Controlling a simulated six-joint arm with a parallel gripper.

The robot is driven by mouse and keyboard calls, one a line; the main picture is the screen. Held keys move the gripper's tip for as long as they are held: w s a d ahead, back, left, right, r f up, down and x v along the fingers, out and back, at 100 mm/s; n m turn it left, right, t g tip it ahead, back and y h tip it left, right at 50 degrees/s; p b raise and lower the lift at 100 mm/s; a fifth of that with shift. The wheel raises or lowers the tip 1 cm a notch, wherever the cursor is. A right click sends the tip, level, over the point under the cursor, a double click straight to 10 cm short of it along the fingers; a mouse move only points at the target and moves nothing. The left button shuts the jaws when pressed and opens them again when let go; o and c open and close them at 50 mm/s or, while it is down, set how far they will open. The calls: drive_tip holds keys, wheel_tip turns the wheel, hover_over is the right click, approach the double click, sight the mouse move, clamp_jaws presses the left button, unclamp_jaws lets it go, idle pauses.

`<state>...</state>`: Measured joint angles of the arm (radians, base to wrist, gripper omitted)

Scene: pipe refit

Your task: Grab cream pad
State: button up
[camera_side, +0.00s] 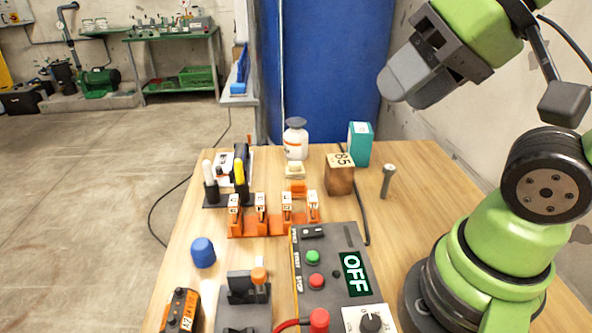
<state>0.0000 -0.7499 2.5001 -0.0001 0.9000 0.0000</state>
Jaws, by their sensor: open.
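A small cream pad (295,171) lies on the wooden table (400,215), just in front of a white bottle with a grey cap (296,140). My gripper (398,90) is high above the table at the upper right, well apart from the pad. It is open, with nothing seen between its grey fingers. The gap between the fingers is hard to see from this side.
An orange rack (270,228) with upright tagged pieces stands in front of the pad. A wooden block (340,175), teal box (360,143) and bolt (387,182) stand to the right. A control box reading OFF (330,265) is nearer.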

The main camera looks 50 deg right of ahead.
drive_tip(key=shift+o, duration=0.4)
drive_tip(key=o, duration=0.7)
drive_tip(key=n+g+h, duration=0.4)
drive_tip(key=n+h, duration=0.1)
drive_tip(key=n, duration=2.6)
hover_over(295, 163)
drive_tip(key=s+a, duration=0.1)
drive_tip(key=s, duration=0.1)
wheel_tip(295, 163, down, 25)
drive_tip(key=shift+w+r, duration=0.1)
drive_tip(key=shift+w, duration=0.05)
drive_tip(key=shift+x, duration=2.9)
